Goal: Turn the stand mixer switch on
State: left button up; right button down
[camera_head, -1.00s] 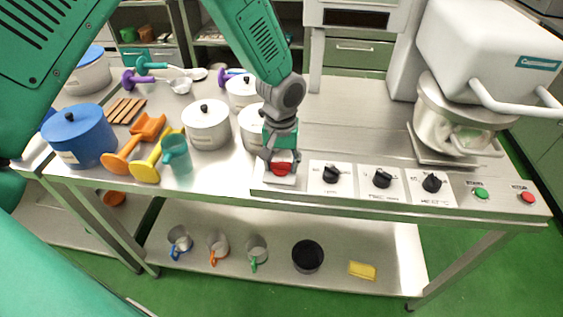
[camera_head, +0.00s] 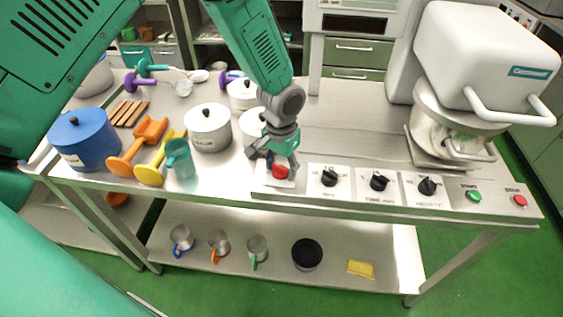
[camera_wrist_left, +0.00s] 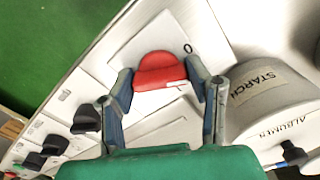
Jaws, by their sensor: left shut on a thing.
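The stand mixer (camera_head: 485,55) is a big white machine with a bowl at the right of the steel counter. A panel along the counter's front edge carries a red switch (camera_head: 280,173) at its left end. The red switch also shows in the left wrist view (camera_wrist_left: 160,70), on a white plate with a "0" mark beside it. My left gripper (camera_head: 273,166) is down at this switch. In the left wrist view its fingers (camera_wrist_left: 161,78) stand on both sides of the red switch and are shut on it. My right gripper is not in view.
Black knobs (camera_head: 379,182), a green button (camera_head: 474,196) and a red button (camera_head: 520,201) line the panel to the right. White pots (camera_head: 208,128) stand close behind my left gripper. A teal jug (camera_head: 180,157), scoops and a blue pot (camera_head: 84,138) fill the left side.

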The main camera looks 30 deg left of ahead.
aim_at(281, 165)
pick_arm(q)
jog(key=m+p, duration=0.2)
jog(key=m, duration=0.4)
jog(key=shift+r+m, duration=0.1)
jog(key=shift+m, duration=0.2)
jog(key=m+p, duration=0.1)
jog(key=m, duration=0.5)
jog(key=shift+w+p, duration=0.1)
jog(key=shift+p, duration=0.25)
jog(key=o, duration=1.2)
jog(key=shift+c, duration=0.2)
jog(key=shift+r, duration=0.2)
notch_tip(281, 165, up, 11)
jog(key=shift+r, duration=0.15)
